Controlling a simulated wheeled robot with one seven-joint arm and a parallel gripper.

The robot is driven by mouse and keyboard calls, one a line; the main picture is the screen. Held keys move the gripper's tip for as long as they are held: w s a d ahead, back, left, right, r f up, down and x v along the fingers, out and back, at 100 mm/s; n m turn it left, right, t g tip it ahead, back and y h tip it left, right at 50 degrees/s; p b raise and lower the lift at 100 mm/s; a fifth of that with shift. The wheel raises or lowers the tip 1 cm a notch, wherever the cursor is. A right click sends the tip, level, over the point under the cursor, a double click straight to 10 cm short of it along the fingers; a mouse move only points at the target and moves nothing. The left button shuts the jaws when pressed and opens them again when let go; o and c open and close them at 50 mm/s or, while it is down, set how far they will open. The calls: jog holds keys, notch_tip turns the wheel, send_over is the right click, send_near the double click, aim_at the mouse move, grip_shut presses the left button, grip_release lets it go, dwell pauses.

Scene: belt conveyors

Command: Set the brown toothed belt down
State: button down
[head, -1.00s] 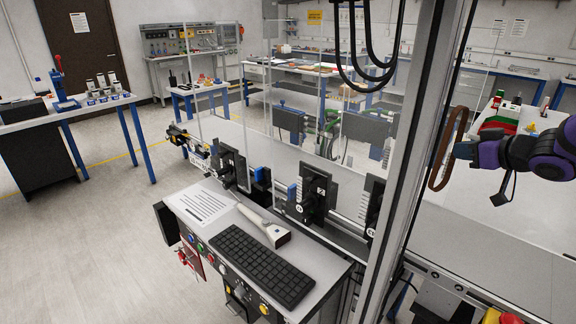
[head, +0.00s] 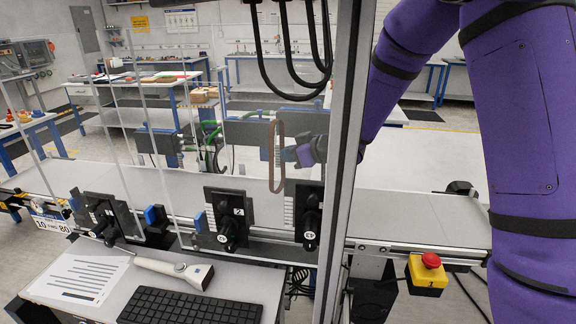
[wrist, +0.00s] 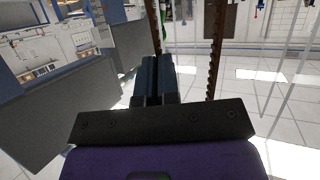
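The brown toothed belt (head: 271,160) hangs as a long upright loop from my gripper (head: 288,154), above the white conveyor, seen through the clear guard. The exact grip point is partly hidden.
A white conveyor (head: 410,215) runs across the view. A metal post (head: 345,160) stands in front of my arm. Black sensor units (head: 228,218) line the near edge. A keyboard (head: 190,306), a handheld scanner (head: 175,268) and a red emergency button (head: 431,260) are nearer.

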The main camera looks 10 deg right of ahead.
jog(key=shift+f, duration=1.65)
jog(key=shift+f, duration=0.1)
jog(key=c, duration=1.4)
grip_release()
jog(key=shift+o, duration=0.2)
jog(key=v, duration=1.2)
